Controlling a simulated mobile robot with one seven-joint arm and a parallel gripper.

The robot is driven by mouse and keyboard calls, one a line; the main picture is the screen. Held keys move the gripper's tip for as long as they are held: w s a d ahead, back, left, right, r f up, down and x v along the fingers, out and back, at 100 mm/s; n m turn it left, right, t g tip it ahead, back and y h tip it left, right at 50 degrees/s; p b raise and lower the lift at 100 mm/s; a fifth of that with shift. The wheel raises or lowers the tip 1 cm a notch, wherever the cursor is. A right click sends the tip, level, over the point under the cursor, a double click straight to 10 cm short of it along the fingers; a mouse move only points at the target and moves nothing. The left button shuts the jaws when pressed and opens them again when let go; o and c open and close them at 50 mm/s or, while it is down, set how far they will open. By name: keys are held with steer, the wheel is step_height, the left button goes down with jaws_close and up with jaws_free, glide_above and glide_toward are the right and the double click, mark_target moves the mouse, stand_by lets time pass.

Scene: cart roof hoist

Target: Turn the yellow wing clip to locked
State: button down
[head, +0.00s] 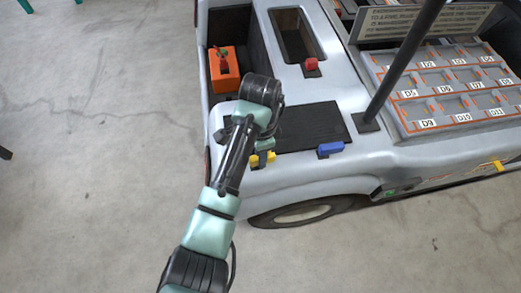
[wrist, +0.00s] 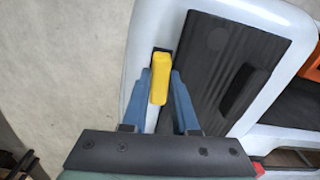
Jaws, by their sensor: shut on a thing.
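The yellow wing clip (head: 262,159) sits at the near-left edge of the cart, beside a black panel (head: 310,127). In the wrist view the yellow wing clip (wrist: 160,78) stands between the two blue fingers of my gripper (wrist: 162,92), its long side running along them. My gripper (head: 262,150) is shut on the clip. In the head view my arm and gripper hide part of the clip. A dark base strip shows at the clip's far end in the wrist view.
A blue clip (head: 331,148) lies at the panel's near-right edge. A red knob (head: 311,65) stands behind the panel, and an orange box (head: 224,70) sits in a left recess. A dark post (head: 400,70) rises beside the labelled tray (head: 425,126).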

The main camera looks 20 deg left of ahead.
steer(key=n+p, duration=0.3)
steer(key=p, duration=0.1)
steer(key=shift+w+r+n, duration=0.1)
steer(key=shift+r+n, duration=0.15)
steer(key=shift+n, duration=0.05)
steer(key=n+p, duration=0.2)
steer(key=n, duration=0.1)
steer(key=n+p, duration=0.1)
steer(key=shift+w+a+f, duration=0.1)
steer(key=shift+a, duration=0.2)
steer(key=n, duration=0.1)
steer(key=n+p, duration=0.1)
steer(key=n, duration=0.1)
steer(key=n+p, duration=0.1)
steer(key=n, duration=0.1)
steer(key=shift+a, duration=0.25)
steer(key=n, duration=0.2)
steer(key=n+p, duration=0.1)
steer(key=n, duration=0.1)
steer(key=shift+a+f, duration=0.1)
steer(key=shift+a, duration=0.1)
steer(key=shift+p, duration=0.3)
steer(key=c, duration=0.7)
jaws_free()
step_height(320, 180, up, 13)
steer(key=p, duration=0.3)
